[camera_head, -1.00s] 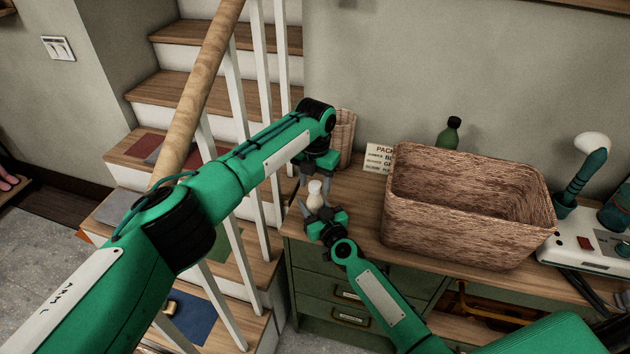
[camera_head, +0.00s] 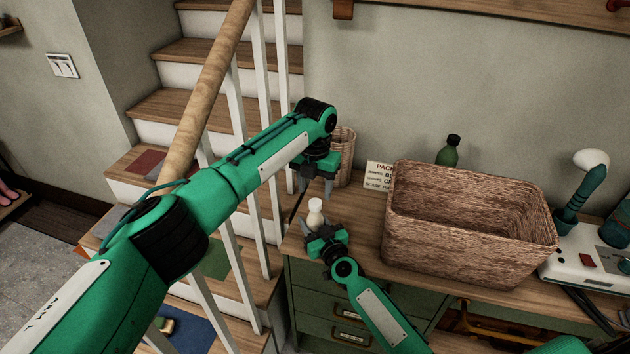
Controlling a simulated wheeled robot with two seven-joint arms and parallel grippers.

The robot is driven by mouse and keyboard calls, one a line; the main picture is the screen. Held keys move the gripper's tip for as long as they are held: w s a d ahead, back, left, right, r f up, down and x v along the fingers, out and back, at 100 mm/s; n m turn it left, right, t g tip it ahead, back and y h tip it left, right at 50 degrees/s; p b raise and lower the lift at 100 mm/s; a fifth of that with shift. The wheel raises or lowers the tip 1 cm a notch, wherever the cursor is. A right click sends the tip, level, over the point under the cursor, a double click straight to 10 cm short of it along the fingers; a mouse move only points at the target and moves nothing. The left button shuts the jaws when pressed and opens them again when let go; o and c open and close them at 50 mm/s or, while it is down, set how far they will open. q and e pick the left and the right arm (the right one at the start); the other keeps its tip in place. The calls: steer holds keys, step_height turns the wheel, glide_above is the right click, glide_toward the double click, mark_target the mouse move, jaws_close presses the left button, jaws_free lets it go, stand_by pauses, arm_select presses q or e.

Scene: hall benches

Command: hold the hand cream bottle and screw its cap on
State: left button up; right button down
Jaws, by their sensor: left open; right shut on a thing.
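The small cream hand cream bottle (camera_head: 315,219) stands upright above the near left corner of the bench. A rounded white top, which looks like its cap (camera_head: 316,204), sits on its upper end; I cannot tell how tightly. My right gripper (camera_head: 317,228) is shut around the lower part of the bottle and hides its base. My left gripper (camera_head: 315,190) is open above the cap, fingers pointing down, with a small gap between its fingertips and the cap. It holds nothing.
A large woven basket (camera_head: 470,235) fills the bench to the right. Behind are a wicker cup (camera_head: 345,155), a small sign (camera_head: 379,176) and a green bottle (camera_head: 448,151). A white device (camera_head: 590,262) stands far right. Stair balusters and a handrail (camera_head: 205,95) rise close on the left.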

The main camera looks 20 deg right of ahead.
arm_select(q)
steer(key=n, duration=0.5)
steer(key=shift+r+n, duration=0.25)
steer(key=shift+n, duration=0.15)
steer(key=n, duration=0.4)
steer(key=shift+r+n, duration=0.2)
steer(key=shift+n, duration=0.2)
steer(key=n, duration=0.4)
steer(key=shift+r+n, duration=0.15)
steer(key=shift+n, duration=0.15)
steer(key=n, duration=0.6)
steer(key=shift+r, duration=0.25)
steer(key=n, duration=0.6)
steer(key=shift+r, duration=0.25)
steer(key=n, duration=0.5)
steer(key=shift+r, duration=0.2)
steer(key=n, duration=0.4)
steer(key=shift+r+n, duration=0.15)
steer(key=shift+n, duration=0.25)
steer(key=n, duration=0.4)
steer(key=shift+d+r+n, duration=0.1)
steer(key=shift+r+n, duration=0.1)
steer(key=shift+n, duration=0.1)
